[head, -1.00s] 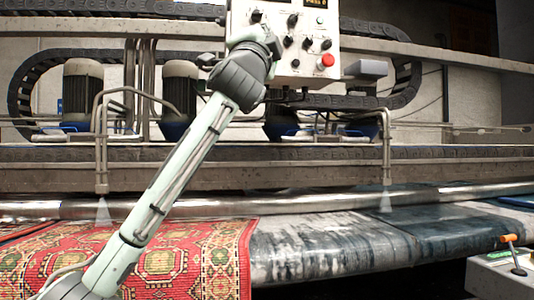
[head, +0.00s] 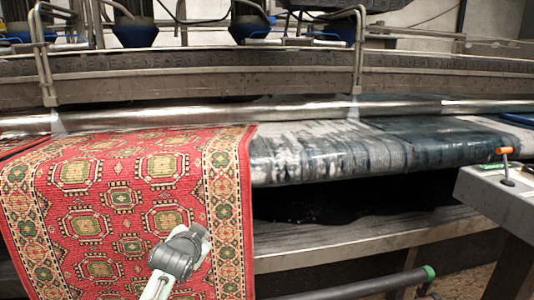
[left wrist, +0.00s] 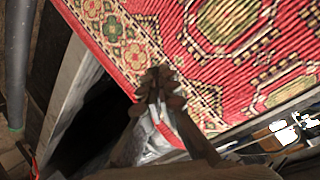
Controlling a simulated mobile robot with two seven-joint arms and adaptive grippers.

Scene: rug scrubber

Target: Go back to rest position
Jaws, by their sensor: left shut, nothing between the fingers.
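My left gripper (left wrist: 157,84) shows in the left wrist view with its fingers together and nothing between them. It points toward the red patterned rug (left wrist: 235,45), apart from or touching it I cannot tell. In the head view, a grey joint of my left arm (head: 180,252) is low in front of the rug (head: 120,190); the fingers cannot be made out there. My right gripper is in neither view.
The rug hangs over the front of the machine beside a wet grey-blue belt (head: 330,150). A metal roller (head: 300,112) runs behind. A grey console with an orange-tipped lever (head: 505,165) stands at right. A dark bar with a green end (head: 428,272) juts in low.

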